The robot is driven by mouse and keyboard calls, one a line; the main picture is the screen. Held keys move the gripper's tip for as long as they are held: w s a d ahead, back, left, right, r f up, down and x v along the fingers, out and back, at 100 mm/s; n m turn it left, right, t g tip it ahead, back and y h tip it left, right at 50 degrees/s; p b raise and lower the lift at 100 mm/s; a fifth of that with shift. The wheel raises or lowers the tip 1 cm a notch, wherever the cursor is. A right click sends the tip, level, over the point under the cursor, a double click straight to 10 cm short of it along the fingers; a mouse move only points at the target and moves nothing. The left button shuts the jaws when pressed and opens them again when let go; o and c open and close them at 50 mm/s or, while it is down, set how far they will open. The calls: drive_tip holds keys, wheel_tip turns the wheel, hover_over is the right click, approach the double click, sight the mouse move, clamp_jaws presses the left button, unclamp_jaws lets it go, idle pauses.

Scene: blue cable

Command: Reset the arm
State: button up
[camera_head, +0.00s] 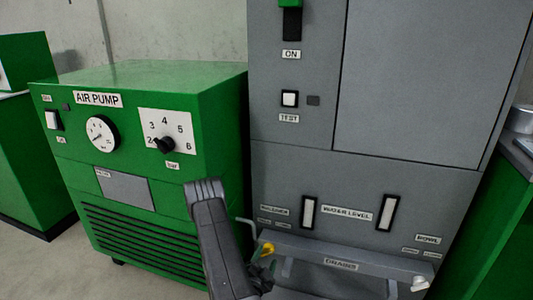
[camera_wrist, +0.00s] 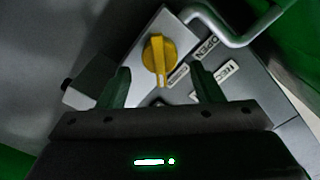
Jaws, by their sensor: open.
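My arm (camera_head: 218,245) reaches up from the bottom of the head view, in front of the gap between the green air pump and the grey cabinet. My gripper (camera_wrist: 163,84) is open in the wrist view, its two dark green fingers apart with nothing held between them. A yellow knob (camera_wrist: 159,60) on a light grey plate lies just beyond the fingertips, between them in the picture. I cannot tell its exact distance. In the head view the yellow knob (camera_head: 267,249) shows beside my arm, and the gripper there is small and dark. No blue cable shows.
The green air pump (camera_head: 165,214) stands left, with a gauge and dial. The grey cabinet (camera_head: 400,165) stands right, with switches and water level windows. A drains shelf (camera_head: 345,257) juts out low. A bent metal pipe (camera_wrist: 232,35) passes close to the knob.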

drive_tip(key=shift+x, duration=1.05)
drive_tip(key=shift+w+n, duration=0.2)
drive_tip(key=shift+n, duration=0.1)
drive_tip(key=n+p, duration=0.1)
drive_tip(key=n, duration=0.2)
drive_tip(key=shift+r+n, duration=0.2)
drive_tip(key=shift+n, duration=0.2)
drive_tip(key=n+p, duration=0.3)
drive_tip(key=n, duration=0.1)
drive_tip(key=shift+a+r+n, duration=0.1)
drive_tip(key=shift+a+n, duration=0.1)
drive_tip(key=shift+n, duration=0.2)
drive_tip(key=n+p, duration=0.2)
drive_tip(key=n, duration=0.1)
drive_tip(key=shift+a+n+p, duration=0.1)
drive_tip(key=shift+n+p, duration=0.25)
drive_tip(key=shift+n, duration=0.05)
drive_tip(key=shift+w+a+f+n+p, duration=0.15)
drive_tip(key=shift+n+p, duration=0.45)
drive_tip(key=shift+n, duration=0.5)
drive_tip(key=shift+s+d+f+n+p, duration=0.1)
drive_tip(key=shift+n+p, duration=0.45)
drive_tip(key=shift+n, duration=0.55)
